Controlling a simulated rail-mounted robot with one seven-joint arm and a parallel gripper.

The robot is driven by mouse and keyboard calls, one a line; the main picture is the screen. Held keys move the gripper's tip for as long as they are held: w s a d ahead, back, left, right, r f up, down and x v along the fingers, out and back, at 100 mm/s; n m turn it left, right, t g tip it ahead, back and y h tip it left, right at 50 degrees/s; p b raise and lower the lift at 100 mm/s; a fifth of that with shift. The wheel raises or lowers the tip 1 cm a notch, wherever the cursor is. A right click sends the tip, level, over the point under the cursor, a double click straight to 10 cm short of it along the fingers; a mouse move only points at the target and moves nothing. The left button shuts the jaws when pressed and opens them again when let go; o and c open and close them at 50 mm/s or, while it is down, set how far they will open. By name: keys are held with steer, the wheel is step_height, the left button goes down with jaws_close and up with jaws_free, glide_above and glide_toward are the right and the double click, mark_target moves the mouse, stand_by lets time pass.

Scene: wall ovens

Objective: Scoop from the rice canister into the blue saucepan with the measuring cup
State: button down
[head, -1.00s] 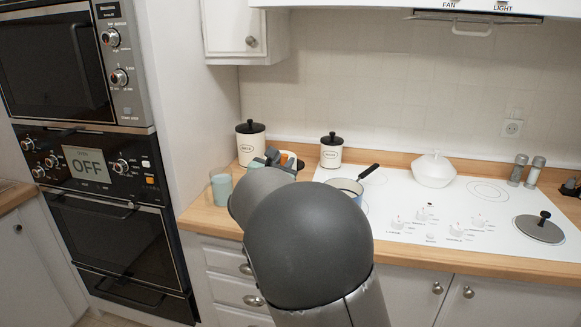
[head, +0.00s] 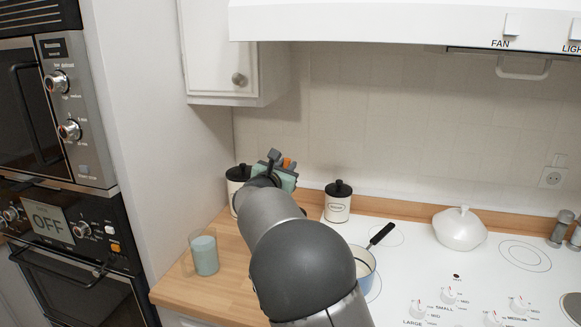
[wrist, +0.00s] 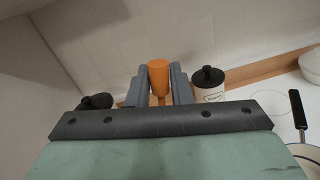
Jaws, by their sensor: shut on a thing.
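My gripper (wrist: 158,85) is shut on an orange cylindrical piece, which I take to be part of the measuring cup (wrist: 158,74). Two cream canisters with black lids stand at the back, a left one (head: 234,192) partly hidden by my arm and a right one (head: 338,206). I cannot read which is rice. The blue saucepan (head: 368,275) sits on the white cooktop with its black handle to the upper right. Its inside is mostly hidden.
A glass with pale green contents (head: 204,256) stands at the counter's left. A white lidded pot (head: 460,230) sits on the cooktop. The tiled wall is close behind, and a hood (head: 380,22) hangs above. My arm hides the middle counter.

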step_height(320, 180, down, 13)
steer(key=b, duration=1.1)
steer(key=shift+f, duration=0.35)
stand_by(0.7)
steer(key=shift+r, duration=0.15)
steer(key=shift+r+p, duration=4.6)
steer(key=shift+r, duration=2.45)
